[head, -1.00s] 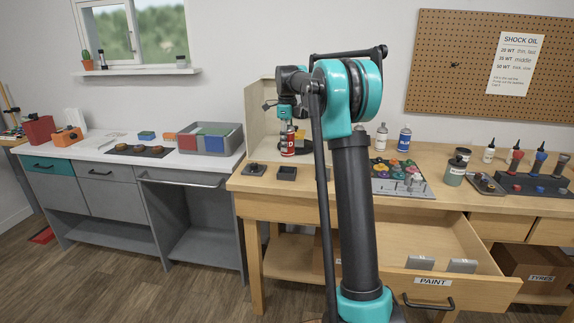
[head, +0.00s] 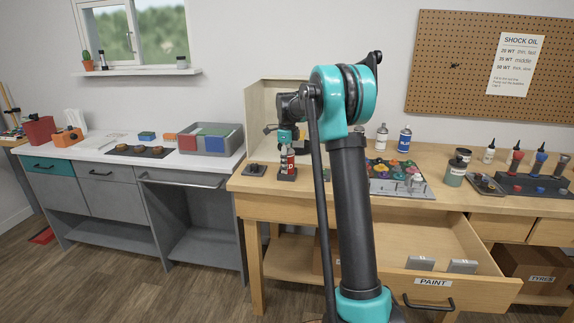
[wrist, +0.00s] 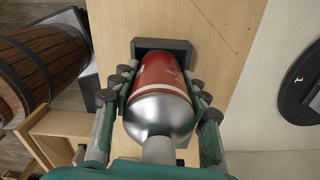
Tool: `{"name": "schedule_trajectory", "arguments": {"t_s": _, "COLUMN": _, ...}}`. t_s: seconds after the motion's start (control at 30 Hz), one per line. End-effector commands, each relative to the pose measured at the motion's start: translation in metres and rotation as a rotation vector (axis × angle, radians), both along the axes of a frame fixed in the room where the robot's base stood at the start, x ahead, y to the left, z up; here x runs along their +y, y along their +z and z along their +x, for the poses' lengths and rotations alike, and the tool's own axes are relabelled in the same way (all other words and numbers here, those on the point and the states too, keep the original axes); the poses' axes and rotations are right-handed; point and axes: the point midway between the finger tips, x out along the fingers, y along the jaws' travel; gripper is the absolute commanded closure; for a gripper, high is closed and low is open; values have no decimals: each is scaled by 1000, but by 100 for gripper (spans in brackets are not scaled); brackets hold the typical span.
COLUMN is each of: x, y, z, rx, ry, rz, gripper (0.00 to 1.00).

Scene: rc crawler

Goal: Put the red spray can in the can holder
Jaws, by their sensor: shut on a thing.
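The red spray can (head: 290,161) is upright in my gripper at the left end of the wooden bench. My gripper (head: 286,142) is shut on the can near its upper part. The dark square can holder (head: 287,175) is directly below, and the can's lower end meets it in the head view. In the wrist view the can (wrist: 163,80) lies between the fingers (wrist: 158,105), with the holder (wrist: 160,43) showing behind it. I cannot tell how deep the can's base sits, as the can hides the holder's inside.
A small dark tray (head: 254,170) stands left of the holder. A beige panel (head: 262,115) stands behind. The PAINT drawer (head: 433,282) is open.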

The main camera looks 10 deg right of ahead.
Motion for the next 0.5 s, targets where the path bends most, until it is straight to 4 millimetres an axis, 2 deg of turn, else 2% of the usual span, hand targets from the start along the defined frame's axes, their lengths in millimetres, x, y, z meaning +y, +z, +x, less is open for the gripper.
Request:
{"name": "schedule_trajectory", "arguments": {"t_s": 0.07, "x": 0, "y": -2, "z": 0, "rx": 0, "ry": 0, "rz": 0, "gripper": 89}}
{"name": "schedule_trajectory", "arguments": {"t_s": 0.1, "x": 0, "y": -2, "z": 0, "rx": 0, "ry": 0, "rz": 0, "gripper": 50}}
{"name": "schedule_trajectory", "arguments": {"t_s": 0.2, "x": 0, "y": -2, "z": 0, "rx": 0, "ry": 0, "rz": 0, "gripper": 38}}
{"name": "schedule_trajectory", "arguments": {"t_s": 0.23, "x": 0, "y": -2, "z": 0, "rx": 0, "ry": 0, "rz": 0, "gripper": 34}}
{"name": "schedule_trajectory", "arguments": {"t_s": 0.5, "x": 0, "y": -1, "z": 0, "rx": 0, "ry": 0, "rz": 0, "gripper": 34}}
